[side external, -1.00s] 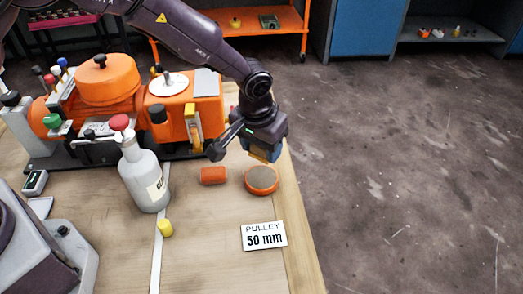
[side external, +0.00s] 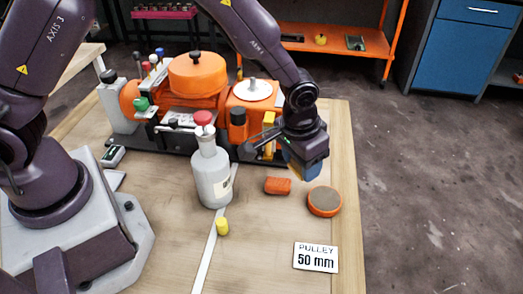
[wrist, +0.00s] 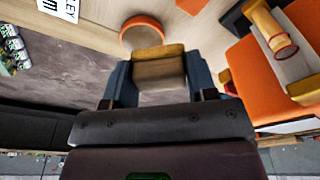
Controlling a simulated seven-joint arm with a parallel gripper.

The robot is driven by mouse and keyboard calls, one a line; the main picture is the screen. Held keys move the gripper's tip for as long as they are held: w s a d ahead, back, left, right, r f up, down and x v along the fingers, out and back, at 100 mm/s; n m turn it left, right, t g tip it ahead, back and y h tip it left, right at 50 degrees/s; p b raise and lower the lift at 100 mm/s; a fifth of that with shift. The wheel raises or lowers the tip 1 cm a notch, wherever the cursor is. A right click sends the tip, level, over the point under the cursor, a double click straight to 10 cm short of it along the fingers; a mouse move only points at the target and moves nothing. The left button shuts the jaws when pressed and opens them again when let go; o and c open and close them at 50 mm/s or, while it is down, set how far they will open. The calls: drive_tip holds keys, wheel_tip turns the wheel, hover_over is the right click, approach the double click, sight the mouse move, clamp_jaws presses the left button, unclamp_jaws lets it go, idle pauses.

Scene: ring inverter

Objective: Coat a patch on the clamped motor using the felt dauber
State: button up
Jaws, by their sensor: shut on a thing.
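My gripper (side external: 303,172) is shut on a yellow-tan block (wrist: 159,66), which I take for the felt dauber; its lower end is hard to make out. In the side view it hangs just up and left of a round orange dish (side external: 324,203) with a grey-brown top.
A card reading "PULLEY 50 mm" (side external: 315,257) lies near the right edge. The front right tabletop is mostly clear.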

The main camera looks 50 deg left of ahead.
drive_tip(key=s+a+r, duration=0.6)
drive_tip(key=a+r, duration=0.1)
drive_tip(key=r, duration=0.1)
drive_tip(key=w+a+r, duration=0.4)
drive_tip(key=w+r, duration=0.3)
drive_tip(key=w, duration=0.4)
drive_tip(key=shift+w+d+f, duration=0.1)
drive_tip(key=shift+f, duration=1.7)
drive_tip(key=shift+w+d+f, duration=0.1)
drive_tip(key=shift+f, duration=1.65)
drive_tip(key=shift+a+f, duration=0.1)
drive_tip(key=shift+f, duration=0.6)
drive_tip(key=shift+w+a, duration=0.6)
drive_tip(key=shift+c, duration=0.7)
drive_tip(key=shift+w+a, duration=3.65)
drive_tip(key=shift+a, duration=0.05)
drive_tip(key=shift+s+d, duration=4.05)
drive_tip(key=shift+d, duration=0.05)
drive_tip(key=shift+s, duration=0.55)
drive_tip(key=shift+w+a, duration=0.55)
drive_tip(key=shift+w, duration=0.15)
drive_tip(key=shift+w+a, duration=0.25)
drive_tip(key=shift+a, duration=0.05)
drive_tip(key=shift+w+a, duration=3.45)
drive_tip(key=shift+s+d, duration=4.35)
drive_tip(key=shift+d, duration=0.05)
wheel_tip(320, 180, up, 8)
drive_tip(key=shift+r, duration=0.2)
